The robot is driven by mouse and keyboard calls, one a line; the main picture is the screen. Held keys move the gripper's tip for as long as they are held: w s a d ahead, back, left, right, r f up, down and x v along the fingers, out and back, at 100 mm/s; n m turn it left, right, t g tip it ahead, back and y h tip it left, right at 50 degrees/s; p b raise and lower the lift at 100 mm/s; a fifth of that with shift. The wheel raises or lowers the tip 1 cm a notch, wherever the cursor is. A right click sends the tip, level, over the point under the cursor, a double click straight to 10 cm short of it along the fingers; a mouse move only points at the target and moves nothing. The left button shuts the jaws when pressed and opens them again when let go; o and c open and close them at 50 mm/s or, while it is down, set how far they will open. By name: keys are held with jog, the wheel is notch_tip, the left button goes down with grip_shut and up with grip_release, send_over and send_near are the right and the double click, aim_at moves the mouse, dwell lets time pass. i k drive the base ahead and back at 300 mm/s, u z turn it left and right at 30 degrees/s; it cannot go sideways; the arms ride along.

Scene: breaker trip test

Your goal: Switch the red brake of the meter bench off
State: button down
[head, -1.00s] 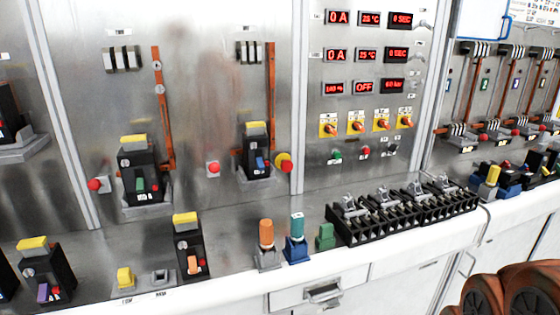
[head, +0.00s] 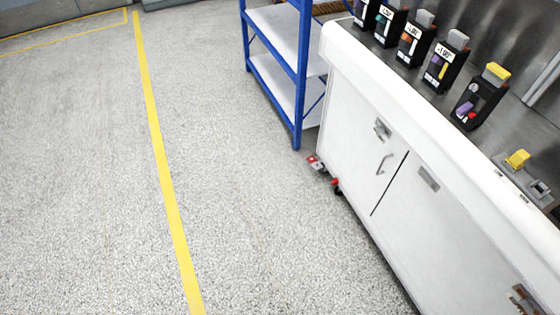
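The white meter bench (head: 365,125) fills the right side of the head view, with its left end and front doors showing. At the floor by its near left corner is a small red-and-white piece (head: 317,162). Just right of it is a dark caster with a red part (head: 336,184) under the bench edge. These red parts are small, and I cannot tell the position of a brake lever. My gripper is not in view.
A blue-framed shelf rack (head: 298,80) with white shelves stands left of the bench, close to its corner. Several black breakers (head: 447,62) stand on the bench top. The speckled floor (head: 80,190) to the left is open, with a yellow line (head: 160,150) along it.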

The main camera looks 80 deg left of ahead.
aim_at(316, 164)
jog(key=u, duration=2.6)
jog(key=i, duration=1.9)
jog(key=u, duration=0.7)
